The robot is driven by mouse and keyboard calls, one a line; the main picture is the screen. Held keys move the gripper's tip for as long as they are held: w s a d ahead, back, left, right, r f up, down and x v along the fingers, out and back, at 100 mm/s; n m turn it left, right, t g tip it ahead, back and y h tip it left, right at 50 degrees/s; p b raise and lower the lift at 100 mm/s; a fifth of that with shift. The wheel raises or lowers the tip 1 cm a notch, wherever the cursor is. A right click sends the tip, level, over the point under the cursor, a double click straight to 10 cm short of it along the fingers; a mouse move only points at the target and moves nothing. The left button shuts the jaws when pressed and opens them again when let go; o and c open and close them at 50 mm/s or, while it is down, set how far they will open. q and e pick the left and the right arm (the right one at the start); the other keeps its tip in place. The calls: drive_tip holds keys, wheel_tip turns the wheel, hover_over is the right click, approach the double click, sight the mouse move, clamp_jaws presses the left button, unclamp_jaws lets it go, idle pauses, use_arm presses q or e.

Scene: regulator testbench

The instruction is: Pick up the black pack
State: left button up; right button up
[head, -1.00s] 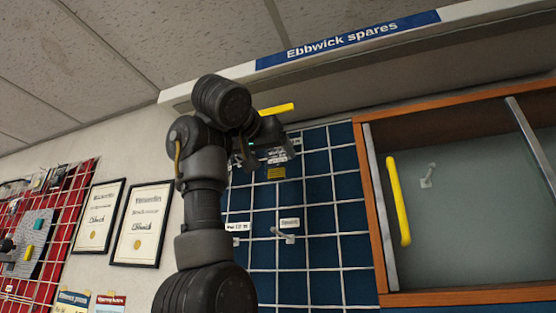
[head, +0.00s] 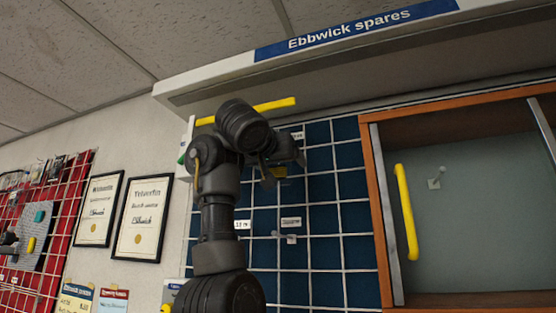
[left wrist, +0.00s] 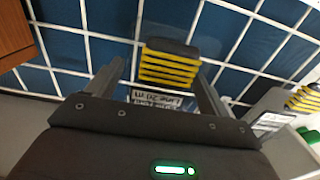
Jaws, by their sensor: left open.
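A black pack with yellow stripes (left wrist: 168,62) hangs against the blue grid panel in the left wrist view. My left gripper (left wrist: 160,72) is open, with one finger on each side of the pack in that picture. I cannot tell whether the pack lies between the fingers or still beyond them. In the head view my left gripper (head: 283,165) is in front of the upper part of the panel, and a bit of yellow (head: 280,172) shows behind it. My arm hides much of that area. My right gripper is not in view.
The blue grid panel (head: 325,235) has an empty-looking hook (head: 291,239). A wooden cabinet (head: 378,215) with a yellow handle (head: 406,212) stands right. A yellow bar (head: 276,104) runs above. Another yellow-striped item (left wrist: 305,98) and something green (left wrist: 310,134) are at the wrist view's right.

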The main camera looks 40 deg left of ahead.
use_arm(q)
drive_tip(key=shift+d, duration=0.15)
drive_tip(key=c, duration=1.1)
drive_tip(key=shift+r, duration=0.1)
drive_tip(key=r+b+v, duration=0.1)
drive_tip(key=b+v, duration=0.7)
drive_tip(key=v, duration=1)
